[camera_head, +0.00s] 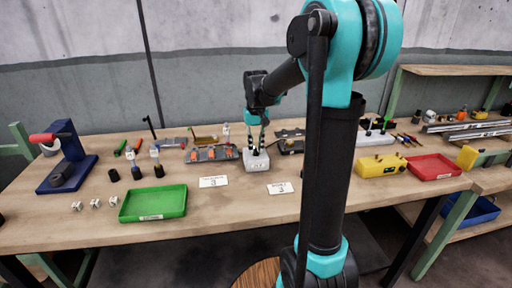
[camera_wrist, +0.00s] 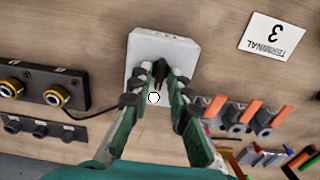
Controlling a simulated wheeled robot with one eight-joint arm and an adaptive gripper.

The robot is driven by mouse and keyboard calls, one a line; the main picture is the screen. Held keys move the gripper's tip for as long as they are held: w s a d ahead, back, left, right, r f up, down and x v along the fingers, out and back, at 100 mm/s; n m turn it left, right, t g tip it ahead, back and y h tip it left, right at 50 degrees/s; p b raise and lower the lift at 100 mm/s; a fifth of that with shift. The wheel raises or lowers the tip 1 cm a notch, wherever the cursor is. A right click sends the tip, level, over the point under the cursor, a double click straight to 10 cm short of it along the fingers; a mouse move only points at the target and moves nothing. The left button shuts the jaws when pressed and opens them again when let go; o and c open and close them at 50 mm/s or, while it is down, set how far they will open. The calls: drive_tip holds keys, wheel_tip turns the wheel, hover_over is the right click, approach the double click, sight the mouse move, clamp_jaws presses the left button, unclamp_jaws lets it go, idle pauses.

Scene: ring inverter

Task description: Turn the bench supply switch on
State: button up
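The bench supply appears to be the pale box (camera_head: 257,161) at the middle of the bench; in the wrist view it is a white box (camera_wrist: 181,50) with a black switch part (camera_wrist: 160,73) on its face. My gripper (camera_head: 256,146) points down just above the box. In the wrist view my gripper (camera_wrist: 162,70) has its two fingers on either side of the black part, with a gap between them. I cannot tell whether they touch it. A small white round spot (camera_wrist: 153,97) shows between the fingers. The switch's position is hidden by the fingers.
A black unit with orange-ringed sockets (camera_wrist: 40,89) stands close beside the box, with a black cable. Orange-handled parts (camera_wrist: 240,112) lie on the other side. A "Terminal 3" card (camera_wrist: 272,36) lies nearby. A green tray (camera_head: 153,203) stands at left, a yellow box (camera_head: 381,166) at right.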

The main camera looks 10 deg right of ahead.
sight(256, 149)
drive_tip(key=shift+o, duration=0.4)
wheel_tip(256, 149, up, 12)
idle(0.5)
